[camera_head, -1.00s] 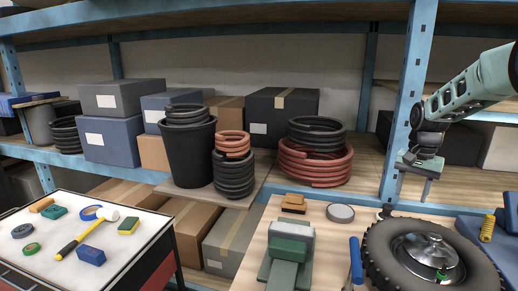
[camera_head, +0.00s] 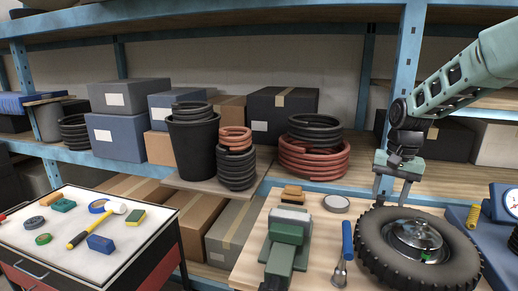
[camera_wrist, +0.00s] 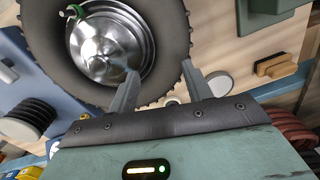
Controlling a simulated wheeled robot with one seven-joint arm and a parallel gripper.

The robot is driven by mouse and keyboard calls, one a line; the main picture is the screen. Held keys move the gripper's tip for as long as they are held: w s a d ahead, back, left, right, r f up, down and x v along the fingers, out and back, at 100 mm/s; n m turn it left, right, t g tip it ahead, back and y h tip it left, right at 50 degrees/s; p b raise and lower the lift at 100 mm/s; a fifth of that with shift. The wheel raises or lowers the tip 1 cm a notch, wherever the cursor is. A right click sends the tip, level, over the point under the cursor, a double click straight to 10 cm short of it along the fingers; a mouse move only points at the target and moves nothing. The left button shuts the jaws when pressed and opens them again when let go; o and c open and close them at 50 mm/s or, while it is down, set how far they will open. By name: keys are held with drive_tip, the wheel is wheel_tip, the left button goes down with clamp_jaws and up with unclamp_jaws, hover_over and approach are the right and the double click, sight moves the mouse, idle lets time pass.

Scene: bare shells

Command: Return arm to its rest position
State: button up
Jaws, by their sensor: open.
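My gripper (camera_head: 391,190) hangs from my green arm at the right of the head view, fingers pointing down, above the back edge of the wooden workbench (camera_head: 318,232). Its two fingers stand apart with nothing between them. In the wrist view my gripper (camera_wrist: 158,80) also shows open and empty. A black tyre (camera_head: 375,243) with a shiny metal hub (camera_head: 415,236) lies on the bench just in front of and below the gripper. The tyre shows close by the fingertips in the wrist view (camera_wrist: 48,50); I cannot tell the exact gap.
A green vise (camera_head: 287,240), a blue-handled tool (camera_head: 347,240) and a round grey tin (camera_head: 336,203) are on the bench. Blue shelving (camera_head: 407,90) with coiled hoses (camera_head: 314,160) and boxes stands behind. A white-topped tool cart (camera_head: 60,240) is at left.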

drive_tip(key=s+a+r+n, duration=0.2)
drive_tip(key=s+a+n, duration=0.5)
drive_tip(key=s+a, duration=0.95)
drive_tip(key=s+a+f+n, duration=0.1)
drive_tip(key=s+n, duration=0.2)
drive_tip(key=s, duration=0.6)
drive_tip(key=s+a+f+n, duration=0.1)
drive_tip(key=s+a+n, duration=0.1)
drive_tip(key=s, duration=0.8)
drive_tip(key=shift+f+n, duration=0.3)
drive_tip(key=shift+n, duration=0.3)
